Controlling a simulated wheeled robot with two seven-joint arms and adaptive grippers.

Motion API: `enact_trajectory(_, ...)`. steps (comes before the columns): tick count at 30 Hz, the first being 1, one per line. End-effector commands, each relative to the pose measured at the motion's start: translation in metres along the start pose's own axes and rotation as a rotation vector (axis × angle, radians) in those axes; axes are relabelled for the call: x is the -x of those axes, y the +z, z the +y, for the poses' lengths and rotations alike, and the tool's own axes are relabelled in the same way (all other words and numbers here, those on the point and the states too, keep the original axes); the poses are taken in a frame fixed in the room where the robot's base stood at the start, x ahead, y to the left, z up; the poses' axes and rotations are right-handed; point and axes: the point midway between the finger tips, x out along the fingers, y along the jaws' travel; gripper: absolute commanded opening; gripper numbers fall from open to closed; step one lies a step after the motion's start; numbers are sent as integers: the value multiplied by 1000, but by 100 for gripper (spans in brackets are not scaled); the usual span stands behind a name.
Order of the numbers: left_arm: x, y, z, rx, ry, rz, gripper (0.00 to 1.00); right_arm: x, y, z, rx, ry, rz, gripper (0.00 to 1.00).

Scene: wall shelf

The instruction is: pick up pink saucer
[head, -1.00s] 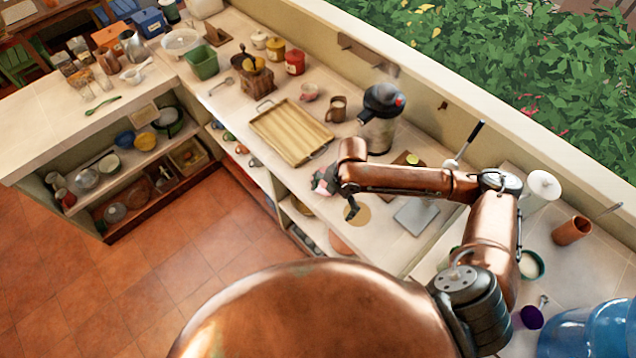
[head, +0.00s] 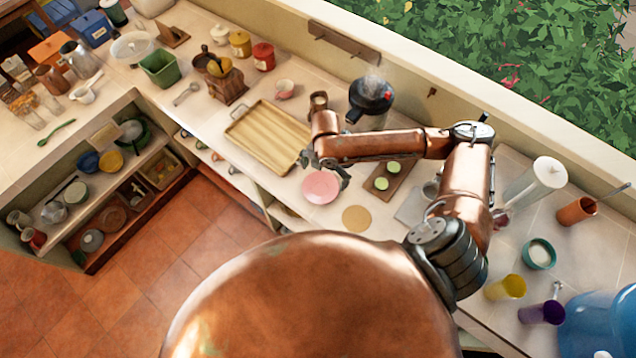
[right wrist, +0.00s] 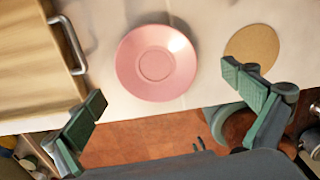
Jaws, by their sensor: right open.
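The pink saucer (head: 321,187) lies flat on the white counter, to the right of a wooden tray, near the counter's front edge. In the right wrist view the saucer (right wrist: 156,62) is whole and unobstructed, with a ring at its centre. My right gripper (head: 325,168) is open over the counter at the saucer's back side, partly hidden by its own arm. In the right wrist view its two fingers (right wrist: 165,90) are spread wide, with the saucer ahead and between them, apart from both. My left gripper is not in view.
The wooden tray (head: 268,135) with metal handles lies left of the saucer. A round tan mat (head: 356,218) lies to the right. A cutting board (head: 392,180) with green slices and a steaming dark kettle (head: 371,98) stand behind. The counter around the saucer is clear.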

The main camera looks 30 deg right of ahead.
Motion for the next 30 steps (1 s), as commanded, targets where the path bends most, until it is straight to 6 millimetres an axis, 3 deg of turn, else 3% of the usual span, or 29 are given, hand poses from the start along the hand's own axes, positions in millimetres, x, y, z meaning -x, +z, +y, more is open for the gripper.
enact_trajectory(6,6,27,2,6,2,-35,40,-23,-6,7,11,0,4,100)
enact_trajectory(9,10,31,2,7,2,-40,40,-38,-7,11,9,0,3,100)
enact_trajectory(15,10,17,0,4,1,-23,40,-60,-6,10,9,2,2,100)
enact_trajectory(23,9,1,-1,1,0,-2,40,-62,-5,10,8,3,1,100)
enact_trajectory(30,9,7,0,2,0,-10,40,-62,-5,9,7,2,1,84)
